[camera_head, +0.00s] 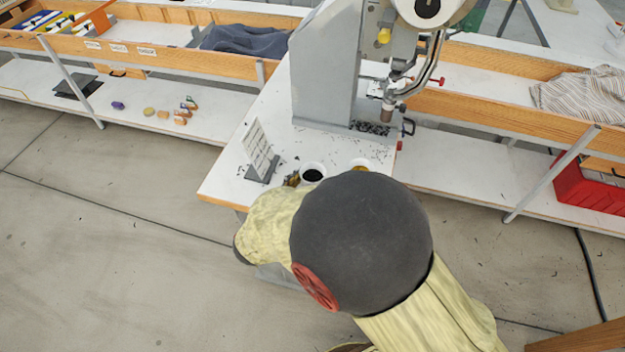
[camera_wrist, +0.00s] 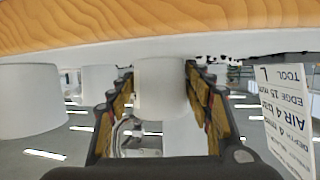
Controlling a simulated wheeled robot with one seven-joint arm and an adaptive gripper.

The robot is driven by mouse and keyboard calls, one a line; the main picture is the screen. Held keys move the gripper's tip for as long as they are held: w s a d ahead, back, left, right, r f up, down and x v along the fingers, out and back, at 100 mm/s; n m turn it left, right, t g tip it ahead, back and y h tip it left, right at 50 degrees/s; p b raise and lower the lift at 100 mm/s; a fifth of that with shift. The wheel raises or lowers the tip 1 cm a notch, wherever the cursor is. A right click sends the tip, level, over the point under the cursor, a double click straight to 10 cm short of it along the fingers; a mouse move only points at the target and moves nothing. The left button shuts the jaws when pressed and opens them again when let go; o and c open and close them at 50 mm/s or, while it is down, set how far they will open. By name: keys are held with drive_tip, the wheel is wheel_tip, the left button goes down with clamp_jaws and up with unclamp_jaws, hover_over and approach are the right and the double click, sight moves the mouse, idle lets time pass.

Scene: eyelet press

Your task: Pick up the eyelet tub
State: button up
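Two white tubs stand on the press table in the head view. One has dark contents (camera_head: 313,173); the other, to its right, has golden contents (camera_head: 360,164) and is partly hidden by my arm. I cannot tell from labels which is the eyelet tub. In the wrist view, which is upside down, a white tub (camera_wrist: 160,90) stands between the spread fingers of my gripper (camera_wrist: 159,85). The fingers are very near its sides, with a thin gap on the left; firm contact does not show. Another white tub (camera_wrist: 30,100) is at the left.
A printed card on a stand (camera_head: 260,152) is close beside the tubs; it also shows in the wrist view (camera_wrist: 288,122). The grey press (camera_head: 325,70) rises behind them. Small dark bits lie scattered on the white table (camera_head: 228,180).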

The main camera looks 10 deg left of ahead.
drive_tip(key=c, duration=0.6)
